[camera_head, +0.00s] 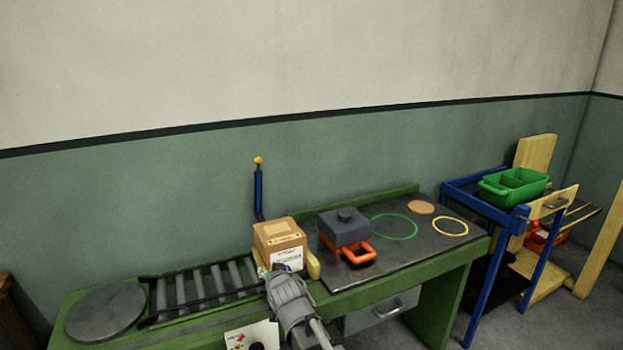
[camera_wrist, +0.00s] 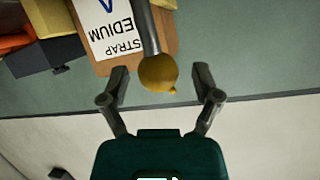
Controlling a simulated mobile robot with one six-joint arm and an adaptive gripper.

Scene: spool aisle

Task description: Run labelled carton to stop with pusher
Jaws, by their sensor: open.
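The labelled carton (camera_head: 278,235) is a brown box with a white label, at the right end of the roller track (camera_head: 205,285). Yellow pieces (camera_head: 313,266) show beside its base. In the upside-down wrist view, the carton (camera_wrist: 166,50) carries a label reading "STRAP" and "MEDIUM". A grey rod with a yellow knob (camera_wrist: 157,72), perhaps the pusher, stands in front of it. My gripper (camera_wrist: 160,74) is open, its fingers on either side of the knob; contact is unclear. In the head view my gripper (camera_head: 282,274) is in front of the carton, hiding part of its base.
A blue post with a yellow ball (camera_head: 258,185) rises behind the carton. A grey block (camera_head: 344,226) with an orange handle stands close right. The black mat (camera_head: 390,250) with rings is mostly clear. A round grey plate (camera_head: 105,311) lies left; a blue stand (camera_head: 480,203) holds a green tray.

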